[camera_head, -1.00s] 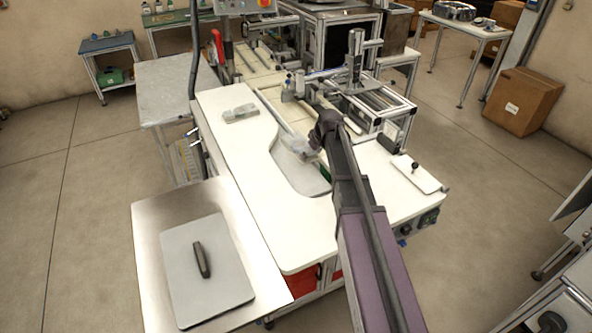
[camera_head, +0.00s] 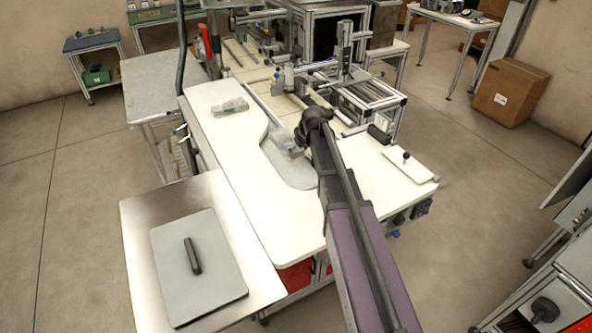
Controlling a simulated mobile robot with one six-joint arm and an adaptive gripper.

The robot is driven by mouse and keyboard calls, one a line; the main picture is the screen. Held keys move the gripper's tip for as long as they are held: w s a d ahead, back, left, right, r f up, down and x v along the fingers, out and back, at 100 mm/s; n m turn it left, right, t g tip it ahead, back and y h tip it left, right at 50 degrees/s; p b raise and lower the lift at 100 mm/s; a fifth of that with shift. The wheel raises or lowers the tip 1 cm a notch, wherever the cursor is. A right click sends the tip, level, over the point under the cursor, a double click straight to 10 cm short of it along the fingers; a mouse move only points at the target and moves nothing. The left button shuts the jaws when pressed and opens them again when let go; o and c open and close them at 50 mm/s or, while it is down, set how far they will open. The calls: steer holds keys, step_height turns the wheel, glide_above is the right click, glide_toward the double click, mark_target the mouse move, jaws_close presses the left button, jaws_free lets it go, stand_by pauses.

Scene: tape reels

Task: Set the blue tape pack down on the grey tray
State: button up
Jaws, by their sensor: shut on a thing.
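The grey tray (camera_head: 222,284) lies flat on a metal-topped table at the lower left. A dark narrow bar (camera_head: 192,256) lies across its middle, and the rest of its top is bare. My gripper (camera_head: 293,148) is over the white bench at its recess, well up and to the right of the tray. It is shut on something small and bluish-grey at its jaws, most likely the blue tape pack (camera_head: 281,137). The wrist hides much of the jaws, and the pack's full shape does not show.
The white bench (camera_head: 240,180) stands between my gripper and the tray. A clear case (camera_head: 229,106) lies on the bench. A machine frame (camera_head: 365,95) stands just behind my gripper. A white plate with a black knob (camera_head: 408,165) lies to the right.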

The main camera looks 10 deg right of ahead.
steer(key=b, duration=0.4)
glide_above(296, 172)
steer(key=s, duration=0.2)
steer(key=shift+w+d+f, duration=0.15)
steer(key=shift+f, duration=1.05)
steer(key=shift+w+d+f, duration=0.1)
steer(key=shift+d+f, duration=0.05)
steer(key=shift+f, duration=1)
steer(key=shift+f+b, duration=1.9)
steer(key=o, duration=1)
steer(key=shift+o, duration=0.2)
steer(key=p+v, duration=0.4)
steer(key=shift+r, duration=0.1)
steer(key=p+v, duration=0.7)
steer(key=v, duration=0.1)
